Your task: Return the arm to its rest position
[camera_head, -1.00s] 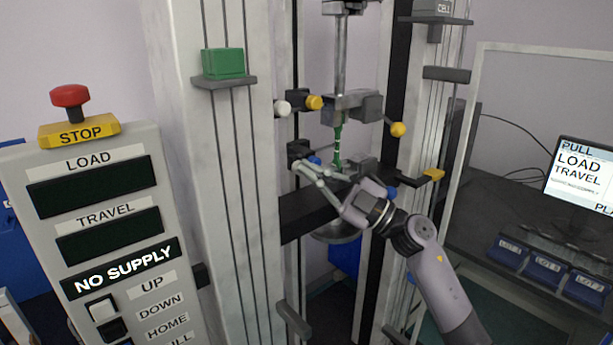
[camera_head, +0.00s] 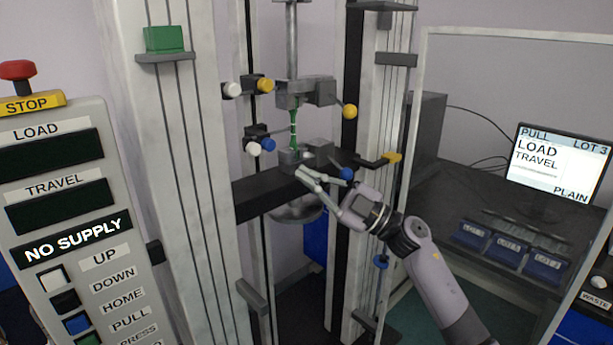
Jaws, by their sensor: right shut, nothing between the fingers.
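My right arm comes in from the lower right. Its gripper (camera_head: 304,178) is shut and empty, just in front of and below the lower clamp (camera_head: 318,155) of the test frame. I cannot tell whether the fingertips touch the clamp. A green sample strip (camera_head: 294,128) with pale marks stands upright between the upper clamp (camera_head: 296,94) and the lower clamp. A blue knob (camera_head: 346,174) shows right beside the gripper. My left gripper is out of view.
A control panel (camera_head: 62,215) with a red stop button (camera_head: 17,70) stands at the left and reads NO SUPPLY. The frame's pale columns (camera_head: 172,200) flank the clamps. A monitor (camera_head: 558,165) and blue lot bins (camera_head: 508,250) are on the right bench (camera_head: 450,190).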

